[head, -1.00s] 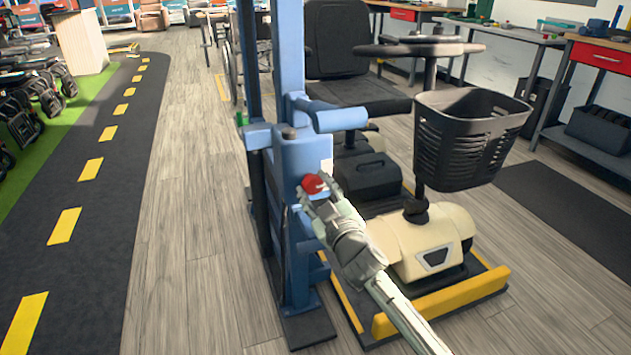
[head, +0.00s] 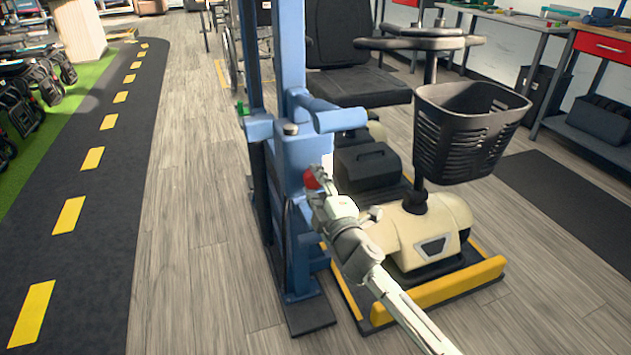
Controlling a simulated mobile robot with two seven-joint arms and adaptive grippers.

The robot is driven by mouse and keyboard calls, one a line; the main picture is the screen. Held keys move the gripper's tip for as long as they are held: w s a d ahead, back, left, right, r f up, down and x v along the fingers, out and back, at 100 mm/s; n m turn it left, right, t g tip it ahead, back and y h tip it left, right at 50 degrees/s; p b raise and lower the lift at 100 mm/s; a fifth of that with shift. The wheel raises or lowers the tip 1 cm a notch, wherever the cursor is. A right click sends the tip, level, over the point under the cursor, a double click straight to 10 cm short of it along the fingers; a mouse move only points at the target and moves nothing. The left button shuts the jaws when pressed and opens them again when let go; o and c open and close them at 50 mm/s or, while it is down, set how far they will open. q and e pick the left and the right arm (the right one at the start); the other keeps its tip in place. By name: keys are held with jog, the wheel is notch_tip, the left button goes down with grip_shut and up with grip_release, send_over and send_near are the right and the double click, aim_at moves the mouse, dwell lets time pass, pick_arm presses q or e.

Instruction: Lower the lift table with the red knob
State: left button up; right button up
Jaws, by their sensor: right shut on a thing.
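The lift table is a low platform with a yellow front edge (head: 440,294), beside a blue upright lift column (head: 290,240). A cream mobility scooter (head: 430,232) with a black basket (head: 468,130) stands on the platform. The red knob (head: 311,179) is on the column's front face. My right gripper (head: 317,188) is at the knob with its fingers shut on it, and they hide part of it. My left gripper is not in view.
A dark road strip with yellow dashes (head: 92,158) runs along the left, with parked scooters (head: 25,110) beyond it. Workbenches (head: 590,70) stand at the back right. The wooden floor (head: 195,220) left of the column is clear.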

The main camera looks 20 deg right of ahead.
jog(key=shift+n, duration=0.3)
jog(key=o, duration=1.2)
jog(key=shift+c, duration=0.2)
jog(key=shift+s, duration=0.15)
jog(key=s, duration=1.1)
jog(key=shift+s+d, duration=0.2)
jog(key=shift+s, duration=0.15)
